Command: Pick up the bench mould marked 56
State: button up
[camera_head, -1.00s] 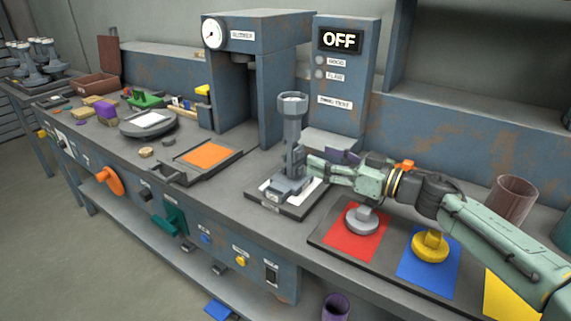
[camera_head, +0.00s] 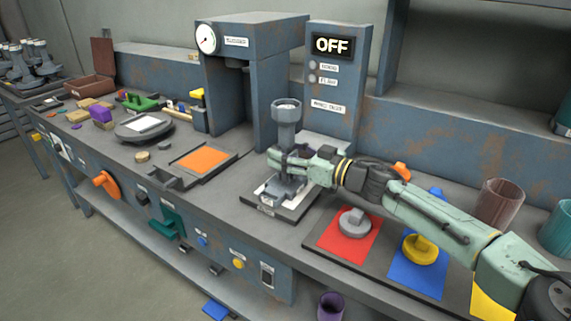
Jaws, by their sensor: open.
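A tall grey mould (camera_head: 286,120) with a cup-like top and a wide foot stands upright on a dark tray (camera_head: 258,207) bearing a white sheet. I cannot read a 56 on it; a small label on the tray's front edge is too small to read. My gripper (camera_head: 283,157) is open, with its fingers at the mould's middle, seemingly on either side of the stem. The fingers hide part of the stem, and I cannot tell whether they touch it.
The panel behind reads OFF (camera_head: 331,45). An orange plate (camera_head: 205,158) lies to the left.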

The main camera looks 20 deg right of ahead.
grip_shut()
dwell(0.6)
